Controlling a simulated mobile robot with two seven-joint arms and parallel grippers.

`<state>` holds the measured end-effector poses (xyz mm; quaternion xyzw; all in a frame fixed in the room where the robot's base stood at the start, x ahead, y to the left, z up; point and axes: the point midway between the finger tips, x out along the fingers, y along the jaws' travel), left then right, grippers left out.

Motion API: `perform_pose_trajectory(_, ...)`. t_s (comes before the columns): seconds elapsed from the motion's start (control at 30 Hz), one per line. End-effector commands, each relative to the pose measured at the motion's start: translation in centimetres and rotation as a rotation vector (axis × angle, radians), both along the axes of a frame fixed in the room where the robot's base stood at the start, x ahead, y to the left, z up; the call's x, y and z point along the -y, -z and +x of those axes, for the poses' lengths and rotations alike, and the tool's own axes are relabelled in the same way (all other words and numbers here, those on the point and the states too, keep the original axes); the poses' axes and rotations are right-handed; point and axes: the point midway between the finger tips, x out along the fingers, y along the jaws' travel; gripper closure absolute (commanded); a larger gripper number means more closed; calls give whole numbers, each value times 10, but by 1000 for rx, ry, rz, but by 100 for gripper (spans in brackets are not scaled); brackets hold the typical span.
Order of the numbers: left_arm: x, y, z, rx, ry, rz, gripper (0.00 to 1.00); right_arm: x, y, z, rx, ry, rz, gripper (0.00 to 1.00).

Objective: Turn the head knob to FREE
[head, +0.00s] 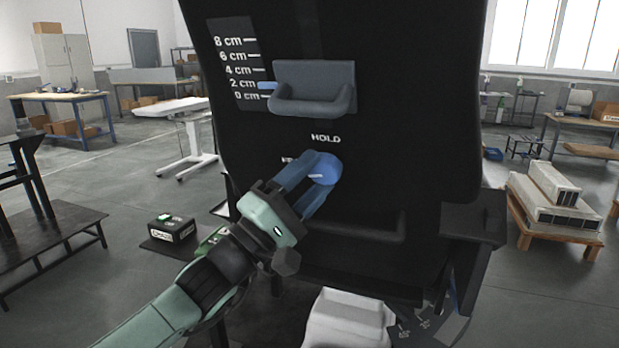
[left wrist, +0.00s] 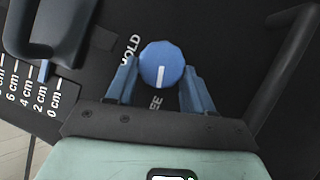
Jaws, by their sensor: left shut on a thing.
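The head knob (head: 325,166) is a blue round dial on the front of a large black panel (head: 420,120). It also shows in the left wrist view (left wrist: 162,58), with a white pointer line. The line points down there, towards the partly hidden FREE label (left wrist: 155,103). The HOLD label (head: 326,138) is above the knob in the head view. My left gripper (head: 318,173) has its two blue fingers on either side of the knob and is shut on it. My right gripper is not in view.
Another dark bar (head: 365,228) sits below. A black box (head: 173,229) stands at left, and a pallet with pale blocks (head: 553,200) at right.

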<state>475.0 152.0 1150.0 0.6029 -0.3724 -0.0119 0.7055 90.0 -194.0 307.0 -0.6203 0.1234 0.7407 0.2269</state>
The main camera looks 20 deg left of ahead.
Motion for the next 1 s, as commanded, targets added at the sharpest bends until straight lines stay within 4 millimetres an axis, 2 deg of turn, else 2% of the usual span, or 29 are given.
perform_pose_trajectory(0.3,3,3,1,-5,46,-80,79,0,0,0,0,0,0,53)
perform_pose_trajectory(0.77,2,2,1,-6,51,-93,78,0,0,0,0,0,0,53)
perform_pose_trajectory(0.8,2,2,1,-6,51,-93,42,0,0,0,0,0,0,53)
perform_pose_trajectory(0.87,2,2,1,-6,50,-92,23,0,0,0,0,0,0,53)
perform_pose_trajectory(1.0,1,2,1,-5,49,-92,23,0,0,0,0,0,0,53)
